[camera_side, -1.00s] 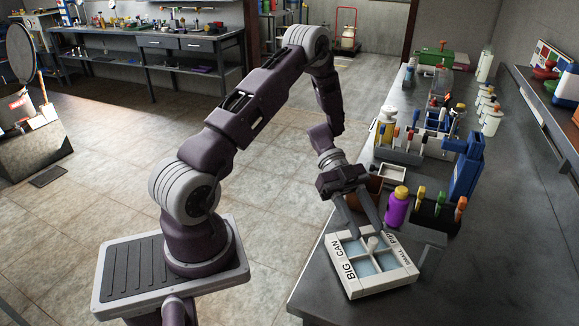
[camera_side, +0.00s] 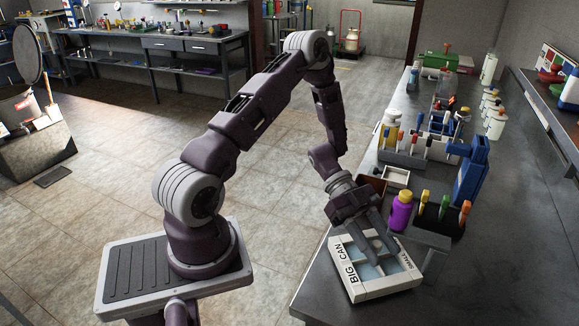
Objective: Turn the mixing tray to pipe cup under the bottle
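The mixing tray (camera_side: 381,293) is a white square tray with pale blue compartments, near the front of the bench. "BIG CAN" reads along its left rim, and a partly hidden label starting "SMALL" is on its right rim. My gripper (camera_side: 382,256) points down at the tray's middle, its fingers over the central post and hiding it. I cannot tell if the fingers are closed on the post. A purple bottle (camera_side: 401,213) with a yellow cap stands just behind the tray. The pipe cup cannot be picked out.
A grey bracket (camera_side: 431,240) is close to the tray's right back corner. A dark holder with coloured-handled tools (camera_side: 443,212) stands behind it. A small white box (camera_side: 396,177) and a grey tool rack (camera_side: 403,158) are farther back. The bench front right (camera_side: 490,285) is clear.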

